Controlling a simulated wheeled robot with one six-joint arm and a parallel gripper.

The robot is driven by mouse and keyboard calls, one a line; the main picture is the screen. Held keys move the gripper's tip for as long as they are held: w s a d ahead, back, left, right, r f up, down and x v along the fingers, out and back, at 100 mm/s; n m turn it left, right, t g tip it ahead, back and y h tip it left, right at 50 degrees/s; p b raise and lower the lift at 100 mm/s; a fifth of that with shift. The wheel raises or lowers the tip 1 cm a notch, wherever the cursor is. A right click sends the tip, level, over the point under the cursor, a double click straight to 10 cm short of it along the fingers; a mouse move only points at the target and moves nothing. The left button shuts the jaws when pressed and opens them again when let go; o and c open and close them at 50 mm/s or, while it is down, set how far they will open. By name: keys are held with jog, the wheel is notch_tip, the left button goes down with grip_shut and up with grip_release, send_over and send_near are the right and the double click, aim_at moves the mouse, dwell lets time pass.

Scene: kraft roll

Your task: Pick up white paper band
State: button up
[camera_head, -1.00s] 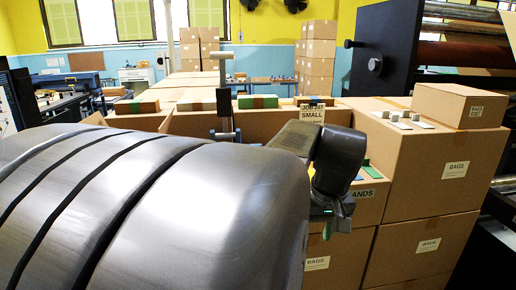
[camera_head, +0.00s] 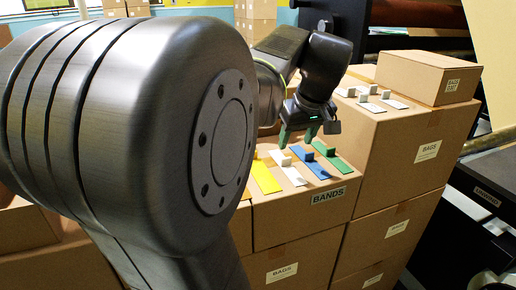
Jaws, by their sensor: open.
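The white paper band (camera_head: 293,176) lies on the cardboard box labelled BANDS (camera_head: 290,222), between a yellow band (camera_head: 265,178) and a blue band (camera_head: 318,170). It is a flat white strip with a small raised block near its far end. A green band (camera_head: 338,164) lies on the far right of the row. My gripper (camera_head: 297,138) is open and empty, with its greenish fingertips pointing down just above or behind the far ends of the white and blue bands. The exact gap to the white band is hard to tell.
To the right stands a taller stack of BAGS boxes (camera_head: 415,160), with several white pieces (camera_head: 372,102) and a smaller closed box (camera_head: 428,75) on top. My arm covers much of the left. Dark machinery stands behind and at the right.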

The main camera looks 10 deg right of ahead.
aim_at(285, 164)
jog(key=p+x, duration=0.1)
jog(key=x, duration=0.7)
jog(key=shift+w+a+r, duration=0.1)
jog(key=shift+w+a, duration=0.05)
jog(key=c, duration=1.1)
